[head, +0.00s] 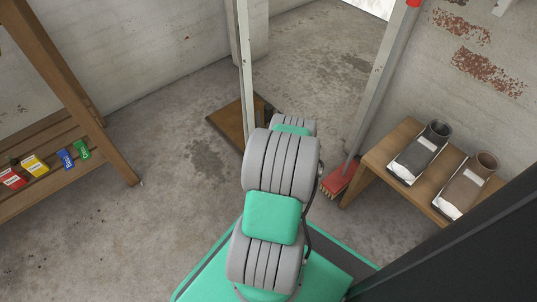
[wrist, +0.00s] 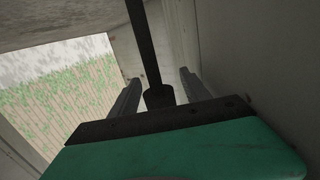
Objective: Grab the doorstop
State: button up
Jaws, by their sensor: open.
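In the wrist view, a black rod with a thicker dark block (wrist: 159,97) at its near end comes down between the two grey fingers. It may be the doorstop, but I cannot tell for sure. My gripper (wrist: 158,88) is open, with one finger on each side of the block. A gap shows on each side of it. In the head view my own arm hides the gripper and whatever is at it. No doorstop can be made out clearly there.
A brown board or mat (head: 228,119) lies on the floor by a pale post (head: 244,70). A red broom (head: 341,180) leans beside a wooden bench (head: 378,158) carrying two containers. A wooden shelf (head: 118,158) with small packets stands left. The floor between is clear.

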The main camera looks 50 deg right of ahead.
jog(key=shift+c, duration=0.4)
grip_shut()
dwell(0.9)
jog(key=shift+d+r, duration=0.1)
jog(key=shift+r, duration=0.1)
